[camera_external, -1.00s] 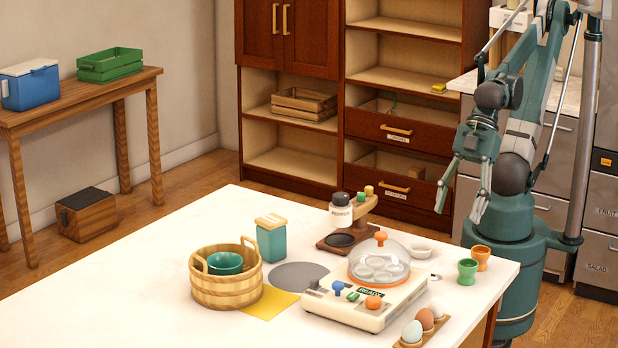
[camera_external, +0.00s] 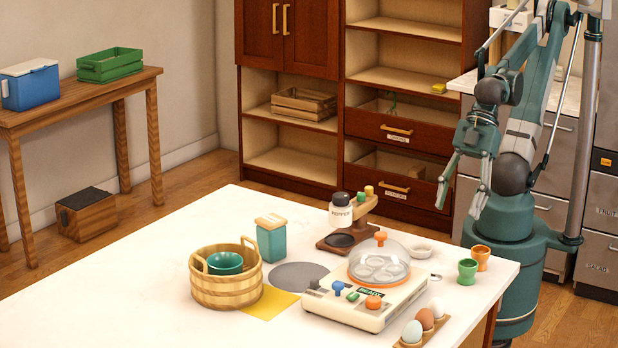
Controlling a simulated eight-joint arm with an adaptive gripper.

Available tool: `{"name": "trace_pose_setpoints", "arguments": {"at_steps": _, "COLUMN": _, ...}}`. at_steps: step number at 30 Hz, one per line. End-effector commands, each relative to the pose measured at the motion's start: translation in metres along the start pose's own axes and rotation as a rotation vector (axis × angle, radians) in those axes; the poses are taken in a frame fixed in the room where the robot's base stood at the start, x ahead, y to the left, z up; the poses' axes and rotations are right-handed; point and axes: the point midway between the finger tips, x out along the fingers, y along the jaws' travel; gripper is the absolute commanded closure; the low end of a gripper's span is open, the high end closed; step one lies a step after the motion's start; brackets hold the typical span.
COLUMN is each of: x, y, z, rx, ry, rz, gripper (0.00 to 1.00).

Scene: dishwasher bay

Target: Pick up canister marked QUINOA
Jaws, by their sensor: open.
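No label reading QUINOA can be read in this view. A teal canister with a pale wooden lid (camera_external: 271,240) stands upright on the white table; no marking shows on its visible faces. A white jar with a dark cap (camera_external: 341,213) bears a label that reads as PEPPER and sits at the wooden stand. My gripper (camera_external: 460,203) is open and empty, fingers pointing down, in front of the cabinet drawers. It is to the right of the canister and apart from everything on the table.
A wooden tub (camera_external: 226,288) with a teal bowl (camera_external: 225,263) stands left of the canister. A domed egg cooker (camera_external: 365,300), egg cups (camera_external: 467,272) and an egg holder (camera_external: 410,344) occupy the right side. The table's left part is clear.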

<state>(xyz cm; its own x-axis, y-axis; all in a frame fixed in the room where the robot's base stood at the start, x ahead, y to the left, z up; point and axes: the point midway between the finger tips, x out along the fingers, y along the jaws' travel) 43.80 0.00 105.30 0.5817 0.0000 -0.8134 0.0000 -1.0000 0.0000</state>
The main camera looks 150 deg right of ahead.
Motion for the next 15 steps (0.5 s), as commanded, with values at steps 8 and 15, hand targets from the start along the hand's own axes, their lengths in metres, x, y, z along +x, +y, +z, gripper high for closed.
{"name": "trace_pose_setpoints", "arguments": {"at_steps": 8, "x": -0.024, "y": 0.0, "z": -0.017, "rx": 0.0, "ry": 0.0, "rz": 0.0, "gripper": 0.48}}
{"name": "trace_pose_setpoints", "arguments": {"at_steps": 15, "x": -0.033, "y": 0.004, "z": -0.03, "rx": 0.028, "ry": -0.01, "rz": 0.005, "gripper": 0.48}}
